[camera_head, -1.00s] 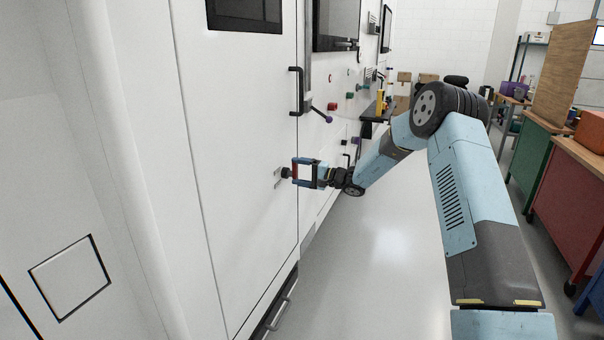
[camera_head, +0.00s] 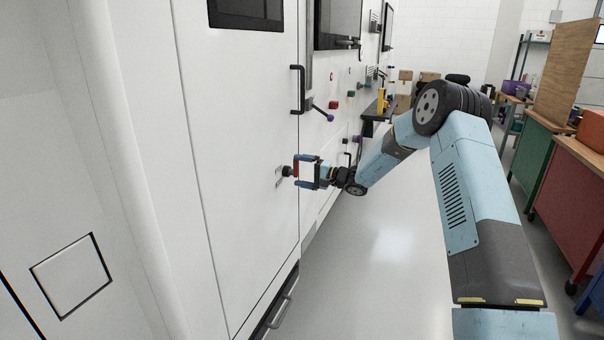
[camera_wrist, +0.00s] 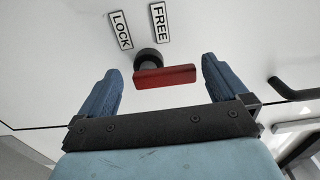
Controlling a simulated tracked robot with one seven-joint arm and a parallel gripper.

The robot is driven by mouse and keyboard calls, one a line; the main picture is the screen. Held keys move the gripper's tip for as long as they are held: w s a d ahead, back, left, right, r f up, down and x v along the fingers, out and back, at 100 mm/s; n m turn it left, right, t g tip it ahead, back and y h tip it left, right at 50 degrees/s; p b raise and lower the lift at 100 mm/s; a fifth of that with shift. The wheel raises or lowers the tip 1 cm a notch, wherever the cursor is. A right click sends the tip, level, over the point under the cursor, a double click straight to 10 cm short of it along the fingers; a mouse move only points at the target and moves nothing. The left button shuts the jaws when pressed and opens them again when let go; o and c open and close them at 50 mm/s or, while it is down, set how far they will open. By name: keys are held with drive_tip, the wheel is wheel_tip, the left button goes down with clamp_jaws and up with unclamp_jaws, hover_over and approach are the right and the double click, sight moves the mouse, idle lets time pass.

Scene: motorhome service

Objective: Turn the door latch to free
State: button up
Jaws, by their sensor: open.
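The door latch (camera_wrist: 168,76) has a red bar on a round black pivot, set on the white door. In the wrist view the longer part of the bar reaches right from the pivot. A LOCK label (camera_wrist: 121,30) and a FREE label (camera_wrist: 160,22) lie above it, LOCK on the left. My gripper (camera_wrist: 161,66) is open, its blue fingers on either side of the bar with a gap at each side. In the head view the red latch bar (camera_head: 296,169) sits between the fingertips of my gripper (camera_head: 298,172).
A black door handle (camera_head: 296,90) is above the latch. A lever with a purple knob (camera_head: 329,117) and a red knob (camera_head: 334,105) are on the wall beyond. A dark handle (camera_wrist: 290,89) shows at the right of the wrist view.

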drive_tip(key=v, duration=1.3)
drive_tip(key=shift+d, duration=0.2)
drive_tip(key=s+r+n+g+h, duration=0.2)
drive_tip(key=s+r+g+h, duration=0.15)
drive_tip(key=s+r, duration=0.6)
drive_tip(key=s+r+n+g+h, duration=0.25)
drive_tip(key=s+r+h, duration=0.2)
drive_tip(key=s, duration=1.05)
drive_tip(key=s+d+r+t+h, duration=0.1)
drive_tip(key=s+d+r+h, duration=0.1)
drive_tip(key=s+d, duration=0.3)
drive_tip(key=s+d+r+t+h, duration=0.1)
drive_tip(key=s+d+h, duration=0.3)
drive_tip(key=s, duration=0.8)
drive_tip(key=s+d+r+t+h, duration=0.2)
drive_tip(key=s+d, duration=0.4)
drive_tip(key=s, duration=0.3)
drive_tip(key=shift+d+r+m+t+h, duration=0.35)
drive_tip(key=shift+t+h, duration=0.15)
drive_tip(key=shift+t, duration=0.2)
